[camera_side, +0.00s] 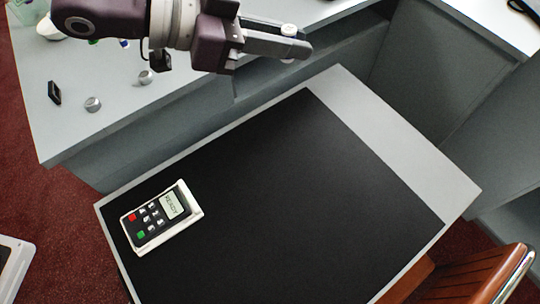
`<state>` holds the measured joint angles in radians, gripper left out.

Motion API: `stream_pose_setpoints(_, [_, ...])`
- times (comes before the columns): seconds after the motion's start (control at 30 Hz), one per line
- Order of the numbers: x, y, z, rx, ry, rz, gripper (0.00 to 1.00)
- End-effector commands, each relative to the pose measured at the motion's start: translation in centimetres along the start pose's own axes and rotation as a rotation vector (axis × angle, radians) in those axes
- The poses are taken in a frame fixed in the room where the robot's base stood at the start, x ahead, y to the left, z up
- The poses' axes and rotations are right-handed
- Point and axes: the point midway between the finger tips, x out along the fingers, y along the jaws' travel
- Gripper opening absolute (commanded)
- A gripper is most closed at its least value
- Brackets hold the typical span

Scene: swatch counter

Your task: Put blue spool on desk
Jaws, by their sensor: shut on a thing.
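My gripper (290,43) enters from the top left, high over the gap between the counter and the desk. It is shut on a small spool (289,30) with pale ends showing above and below the fingers. The fingers hide its middle, so I cannot see its thread colour. The desk (417,172) is a pale grey table in the middle, largely covered by a black mat (300,190). The spool is beyond the desk's back edge and apart from it.
A card terminal (160,217) lies at the mat's left. The grey counter (115,100) behind holds silver pieces (93,104), a dark block (54,92) and a small blue item (124,43). A brown chair (465,280) is at lower right. The mat's middle and right are clear.

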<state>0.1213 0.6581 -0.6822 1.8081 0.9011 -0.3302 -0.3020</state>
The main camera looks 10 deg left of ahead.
Motion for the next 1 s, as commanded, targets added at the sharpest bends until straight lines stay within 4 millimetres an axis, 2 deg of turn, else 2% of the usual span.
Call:
stream_pose_setpoints(0.27, [2.2,0.0,5.7,-0.003,-0.006,-0.001,0.00])
stream_pose_setpoints(0.6, [7.0,-0.1,17.2,-0.004,-0.006,-0.002,0.00])
stream_pose_setpoints(1.0, [10.3,-0.1,25.4,-0.001,-0.001,-0.004,0.00])
